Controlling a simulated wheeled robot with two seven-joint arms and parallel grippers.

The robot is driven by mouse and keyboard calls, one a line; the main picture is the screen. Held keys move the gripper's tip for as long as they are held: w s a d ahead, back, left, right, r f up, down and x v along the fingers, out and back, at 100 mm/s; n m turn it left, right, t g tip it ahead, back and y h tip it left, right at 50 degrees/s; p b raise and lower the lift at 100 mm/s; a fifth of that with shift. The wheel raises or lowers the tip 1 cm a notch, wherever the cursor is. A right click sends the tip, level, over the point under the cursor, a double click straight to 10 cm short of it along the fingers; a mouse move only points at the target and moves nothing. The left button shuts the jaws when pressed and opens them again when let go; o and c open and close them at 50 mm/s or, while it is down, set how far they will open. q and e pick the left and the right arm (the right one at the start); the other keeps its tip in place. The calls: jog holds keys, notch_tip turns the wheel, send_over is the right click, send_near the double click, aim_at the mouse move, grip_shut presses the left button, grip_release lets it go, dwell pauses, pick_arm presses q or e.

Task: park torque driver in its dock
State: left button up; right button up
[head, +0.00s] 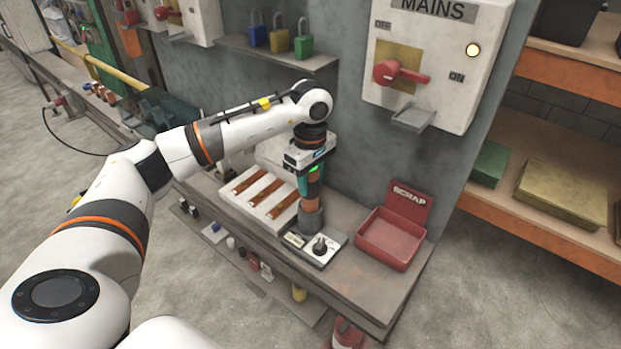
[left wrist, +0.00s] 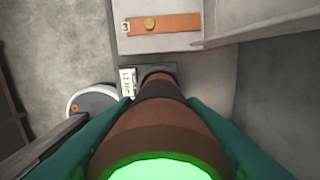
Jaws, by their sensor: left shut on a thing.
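My left gripper (head: 308,180) has teal fingers and points down over the bench, shut on the torque driver (head: 314,188). The driver is upright, orange-brown with dark bands, and has a lit green top. In the left wrist view the driver (left wrist: 158,115) runs away between the two fingers. The dock (head: 311,218) is a dark grey cup beside a small plate with a black dial (head: 320,246). The driver's lower end meets the dock's mouth; I cannot tell how deep it sits. A small label (left wrist: 127,83) is beside the dock. My right gripper is not in view.
A white block with several copper strips (head: 262,191) is left of the dock. A red SCRAP bin (head: 390,239) stands to the right. The mains box (head: 435,60) with a red handle hangs above on the wall. A shelf of padlocks (head: 280,55) is behind my arm.

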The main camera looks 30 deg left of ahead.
pick_arm(q)
jog(key=shift+f, duration=0.35)
dwell(0.3)
jog(key=o, duration=1.2)
jog(key=shift+c, duration=0.2)
jog(key=shift+b, duration=0.3)
